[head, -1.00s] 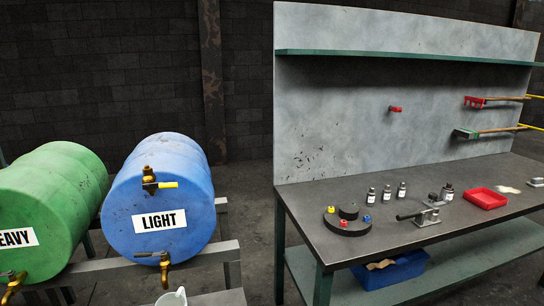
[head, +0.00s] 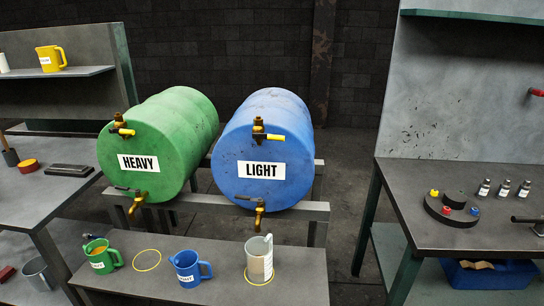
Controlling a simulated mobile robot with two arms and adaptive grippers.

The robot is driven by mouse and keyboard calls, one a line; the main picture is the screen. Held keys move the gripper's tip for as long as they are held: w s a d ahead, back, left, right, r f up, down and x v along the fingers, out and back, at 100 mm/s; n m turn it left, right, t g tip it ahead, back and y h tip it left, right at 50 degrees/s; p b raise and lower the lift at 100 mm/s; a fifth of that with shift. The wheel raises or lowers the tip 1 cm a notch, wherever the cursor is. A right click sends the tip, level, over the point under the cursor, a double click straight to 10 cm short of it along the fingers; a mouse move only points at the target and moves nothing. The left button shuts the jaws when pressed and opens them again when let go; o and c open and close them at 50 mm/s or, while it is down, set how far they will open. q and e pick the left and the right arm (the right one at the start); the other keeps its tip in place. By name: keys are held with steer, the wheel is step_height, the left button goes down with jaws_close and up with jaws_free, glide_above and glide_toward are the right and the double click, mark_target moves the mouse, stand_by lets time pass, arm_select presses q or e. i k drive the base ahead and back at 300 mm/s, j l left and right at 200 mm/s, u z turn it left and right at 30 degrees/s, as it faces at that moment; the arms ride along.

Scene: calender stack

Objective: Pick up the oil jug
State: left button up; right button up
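Several jugs are in the head view, and I cannot tell which one is the oil jug. A grey-white jug (head: 258,261) with a label stands upright on the low bench, on a yellow ring, below the blue drum's tap. A blue jug (head: 186,268) and a green jug (head: 101,258), both labelled, stand to its left on the same bench. A yellow jug (head: 51,59) stands on a shelf at the upper left. Neither of my grippers is in view.
A green drum (head: 165,130) marked HEAVY and a blue drum (head: 265,130) marked LIGHT lie on a rack behind the low bench (head: 215,244). An empty yellow ring (head: 147,260) lies between the green and blue jugs. Workbenches stand left and right; floor shows between rack and right bench.

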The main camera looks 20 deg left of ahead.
mark_target(258, 249)
steer(key=u, duration=1.4)
steer(key=l+u, duration=0.15)
steer(key=l, duration=0.6)
steer(key=l+u, duration=0.1)
steer(key=l, duration=0.65)
steer(key=k, duration=0.05)
